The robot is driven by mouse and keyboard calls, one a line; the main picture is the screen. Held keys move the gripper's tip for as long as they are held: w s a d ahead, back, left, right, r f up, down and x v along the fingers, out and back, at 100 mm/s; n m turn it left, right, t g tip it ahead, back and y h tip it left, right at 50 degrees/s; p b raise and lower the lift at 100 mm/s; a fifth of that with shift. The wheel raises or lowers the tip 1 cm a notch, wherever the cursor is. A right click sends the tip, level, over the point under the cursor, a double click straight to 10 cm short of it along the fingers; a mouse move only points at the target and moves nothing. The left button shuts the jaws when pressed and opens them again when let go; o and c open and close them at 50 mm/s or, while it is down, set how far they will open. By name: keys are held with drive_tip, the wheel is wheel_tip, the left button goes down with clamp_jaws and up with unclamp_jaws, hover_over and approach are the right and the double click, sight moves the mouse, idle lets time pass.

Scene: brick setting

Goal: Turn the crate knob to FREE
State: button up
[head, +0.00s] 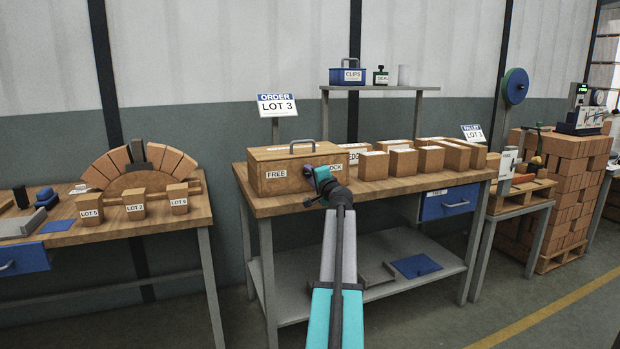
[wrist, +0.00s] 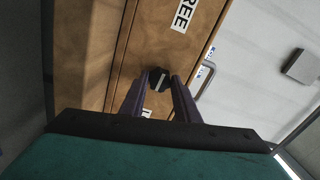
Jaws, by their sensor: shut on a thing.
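The wooden crate (head: 262,180) stands on the middle workbench, with a grey carry handle on top. A FREE label (head: 276,174) is on the left of its front and a LOCK label (head: 335,168), partly hidden, is on the right. In the wrist view the small black knob (wrist: 158,79) sits on the crate front, with a pale mark slanting across it. The FREE label (wrist: 182,14) is above it there. My gripper (head: 318,178) is at the crate front and hides the knob in the head view. Its two fingers (wrist: 160,88) are shut on the knob.
Several bricks (head: 430,160) stand right of the crate on the workbench (head: 400,189). An order sign (head: 277,104) reads LOT 3. Another table (head: 95,232) with a brick arch is at left. A shelf (head: 380,88) holds a CLIPS box.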

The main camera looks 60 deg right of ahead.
drive_tip(key=shift+w+r, duration=0.15)
drive_tip(key=o, duration=1.1)
drive_tip(key=shift+c, duration=0.2)
drive_tip(key=p+v, duration=0.1)
drive_tip(key=v, duration=1.3)
